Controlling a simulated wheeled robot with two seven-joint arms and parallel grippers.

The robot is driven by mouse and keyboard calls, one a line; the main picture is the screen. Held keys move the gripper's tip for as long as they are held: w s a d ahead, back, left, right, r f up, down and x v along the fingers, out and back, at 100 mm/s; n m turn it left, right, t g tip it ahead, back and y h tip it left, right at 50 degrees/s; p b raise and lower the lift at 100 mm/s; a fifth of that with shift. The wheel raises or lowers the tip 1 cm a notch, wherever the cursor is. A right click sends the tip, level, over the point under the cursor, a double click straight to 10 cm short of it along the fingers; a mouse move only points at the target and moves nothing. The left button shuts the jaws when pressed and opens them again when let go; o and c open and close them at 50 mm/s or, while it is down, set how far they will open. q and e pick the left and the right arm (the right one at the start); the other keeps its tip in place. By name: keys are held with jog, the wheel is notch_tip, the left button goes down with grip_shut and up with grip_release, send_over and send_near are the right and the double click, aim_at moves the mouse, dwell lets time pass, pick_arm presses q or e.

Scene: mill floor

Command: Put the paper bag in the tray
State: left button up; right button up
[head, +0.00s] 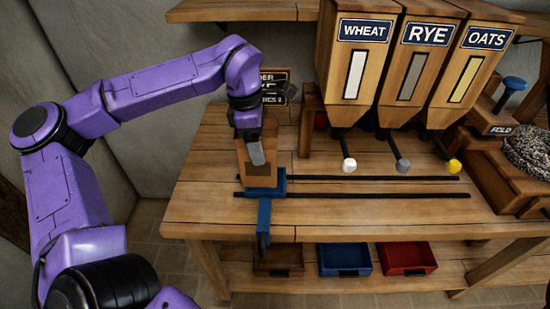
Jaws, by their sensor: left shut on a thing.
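The brown paper bag (262,180) stands upright at the left end of the bench, at the blue carriage (279,184) on the black rails. My left gripper (256,158) reaches down from above and is shut on the bag's upper part, hiding some of it. I cannot tell whether the bag rests on the carriage or is just clear of it. Three trays sit on the lower shelf: a brown one (278,270), a blue one (345,270) and a red one (407,270). My right gripper is out of view.
Hoppers marked WHEAT (360,60), RYE (414,65) and OATS (474,65) stand at the back, their knobbed levers over the bench. A FOLD device (500,130) is at the right. A dark sign (273,84) is behind my left wrist. The bench front (370,215) is clear.

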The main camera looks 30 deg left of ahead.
pick_arm(q)
jog(key=w+a+f+p, duration=0.2)
jog(key=w+a+f, duration=0.1)
jog(key=w+f, duration=0.4)
notch_tip(320, 180, down, 3)
jog(key=shift+a+f+p, duration=0.15)
jog(key=shift+p, duration=0.25)
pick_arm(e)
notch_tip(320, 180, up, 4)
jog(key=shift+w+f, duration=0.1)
pick_arm(q)
jog(key=shift+f, duration=0.15)
jog(key=o, duration=1.3)
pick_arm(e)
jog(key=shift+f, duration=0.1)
